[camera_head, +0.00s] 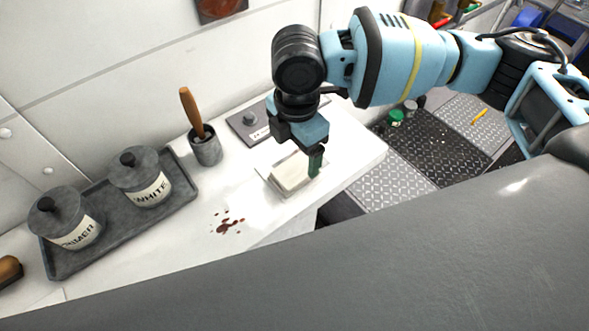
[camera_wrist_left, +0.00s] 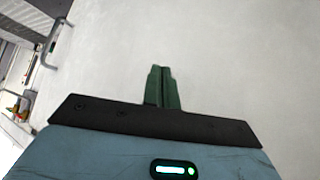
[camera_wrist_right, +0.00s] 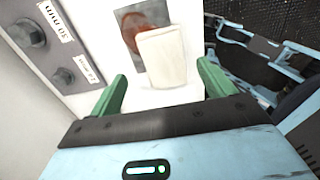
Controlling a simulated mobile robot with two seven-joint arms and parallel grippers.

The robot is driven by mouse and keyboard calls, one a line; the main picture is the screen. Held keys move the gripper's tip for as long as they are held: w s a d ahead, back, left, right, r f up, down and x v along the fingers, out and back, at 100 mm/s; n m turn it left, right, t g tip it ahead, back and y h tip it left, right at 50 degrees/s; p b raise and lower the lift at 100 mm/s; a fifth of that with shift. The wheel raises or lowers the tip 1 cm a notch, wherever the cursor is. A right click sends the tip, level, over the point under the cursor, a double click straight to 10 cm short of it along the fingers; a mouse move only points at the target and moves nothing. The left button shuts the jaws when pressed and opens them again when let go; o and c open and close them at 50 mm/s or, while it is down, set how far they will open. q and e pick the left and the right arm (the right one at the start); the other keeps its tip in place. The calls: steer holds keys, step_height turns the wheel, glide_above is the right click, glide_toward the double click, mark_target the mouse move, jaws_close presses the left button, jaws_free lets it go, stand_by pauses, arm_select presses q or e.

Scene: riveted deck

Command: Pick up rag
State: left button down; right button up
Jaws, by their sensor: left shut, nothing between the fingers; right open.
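The rag looks like a cream-white folded block (camera_head: 291,172) lying on the white counter in the head view. It also shows in the right wrist view (camera_wrist_right: 163,57), ahead of the fingers. My right gripper (camera_head: 313,163) points down at the rag, one green finger visible at its right side; the other finger is hidden. In the right wrist view the right gripper (camera_wrist_right: 162,82) is open, the rag in line with the gap and nothing gripped. My left gripper (camera_wrist_left: 162,85) is shut and empty in front of a pale surface, outside the head view.
A grey knobbed panel (camera_head: 247,121) lies behind the rag. A cup with a wooden-handled tool (camera_head: 206,149) stands left. Further left, a dark tray (camera_head: 180,191) holds two labelled pots. Reddish-brown spots (camera_head: 228,225) mark the counter in front. The counter's right edge is close to the rag.

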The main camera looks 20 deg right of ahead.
mark_target(297, 167)
step_height(297, 167, down, 5)
steer(key=shift+s+r, duration=0.1)
steer(key=shift+s, duration=0.05)
steer(key=shift+c, duration=0.4)
steer(key=c, duration=1)
